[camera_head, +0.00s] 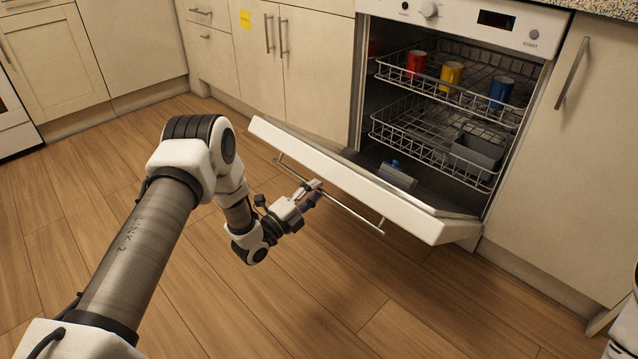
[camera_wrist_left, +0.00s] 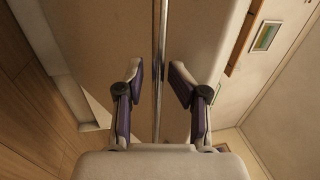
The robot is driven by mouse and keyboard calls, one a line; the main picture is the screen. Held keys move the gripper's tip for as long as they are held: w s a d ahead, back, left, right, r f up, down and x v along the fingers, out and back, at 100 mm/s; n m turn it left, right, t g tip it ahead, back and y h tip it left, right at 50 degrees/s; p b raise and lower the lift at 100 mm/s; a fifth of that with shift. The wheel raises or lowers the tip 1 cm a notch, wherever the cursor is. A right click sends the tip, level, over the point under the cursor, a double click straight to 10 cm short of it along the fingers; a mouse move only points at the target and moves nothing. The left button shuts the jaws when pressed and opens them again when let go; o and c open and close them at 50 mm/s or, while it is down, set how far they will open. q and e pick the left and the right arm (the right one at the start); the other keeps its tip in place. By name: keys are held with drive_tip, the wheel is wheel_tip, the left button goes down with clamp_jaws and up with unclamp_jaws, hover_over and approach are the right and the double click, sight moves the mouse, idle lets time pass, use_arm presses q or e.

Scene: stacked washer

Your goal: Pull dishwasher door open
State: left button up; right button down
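The dishwasher door (camera_head: 350,180) is swung far down, leaning out from the cabinet, with the inside exposed. Its long metal bar handle (camera_head: 345,208) runs along the outer face; it also shows in the left wrist view (camera_wrist_left: 161,30). My left gripper (camera_head: 312,192) is at the handle, nearer its left end. In the left wrist view, the two fingers of this gripper (camera_wrist_left: 158,74) stand apart on either side of the bar, with a visible gap to each finger. My right gripper is not in view.
Inside the dishwasher, the upper rack (camera_head: 450,95) holds a red cup (camera_head: 416,62), a yellow cup (camera_head: 451,74) and a blue cup (camera_head: 500,92). The lower rack (camera_head: 410,140) holds a grey basket (camera_head: 476,156). Closed cabinets flank the machine. The wood floor (camera_head: 330,290) in front is clear.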

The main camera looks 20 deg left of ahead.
use_arm(q)
drive_tip(key=s+a+f, duration=0.1)
drive_tip(key=s+f, duration=0.3)
drive_tip(key=shift+s+a, duration=0.3)
drive_tip(key=shift+f, duration=0.1)
